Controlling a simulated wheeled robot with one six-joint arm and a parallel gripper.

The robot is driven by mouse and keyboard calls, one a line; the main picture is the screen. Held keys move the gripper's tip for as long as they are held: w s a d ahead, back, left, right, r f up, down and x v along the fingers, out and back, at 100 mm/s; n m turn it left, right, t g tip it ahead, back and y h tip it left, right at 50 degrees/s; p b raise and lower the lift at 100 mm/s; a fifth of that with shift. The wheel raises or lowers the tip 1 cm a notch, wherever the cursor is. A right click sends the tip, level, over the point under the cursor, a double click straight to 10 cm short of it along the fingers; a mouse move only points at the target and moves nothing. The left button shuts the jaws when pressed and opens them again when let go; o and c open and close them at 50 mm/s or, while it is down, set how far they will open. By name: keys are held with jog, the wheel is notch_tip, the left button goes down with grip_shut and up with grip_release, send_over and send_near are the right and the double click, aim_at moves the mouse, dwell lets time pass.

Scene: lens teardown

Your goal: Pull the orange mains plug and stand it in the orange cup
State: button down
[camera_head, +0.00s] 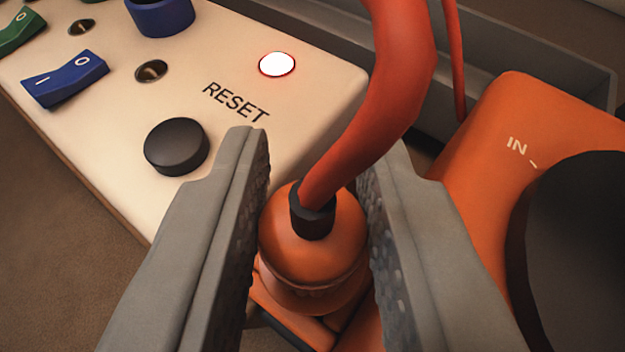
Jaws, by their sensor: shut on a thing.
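The orange mains plug (318,262) is in the lower middle, a rounded body with a black collar on top. A thick red-orange cable rises from the collar toward the top. My gripper (314,225) has its two grey ridged fingers on either side of the plug and is shut on it. Orange parts lie directly below the plug. I cannot tell whether the plug is seated in them or clear of them. I cannot make out an orange cup for certain.
A cream panel (215,60) at upper left carries a black RESET knob (176,147), a lit white lamp (277,64), blue and green rocker switches and a blue ring (160,14). An orange housing (500,130) marked IN with a large black round part stands at right.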

jog(key=shift+f, duration=0.65)
dwell(0.4)
jog(key=c, duration=1.1)
grip_release()
jog(key=shift+s, duration=0.1)
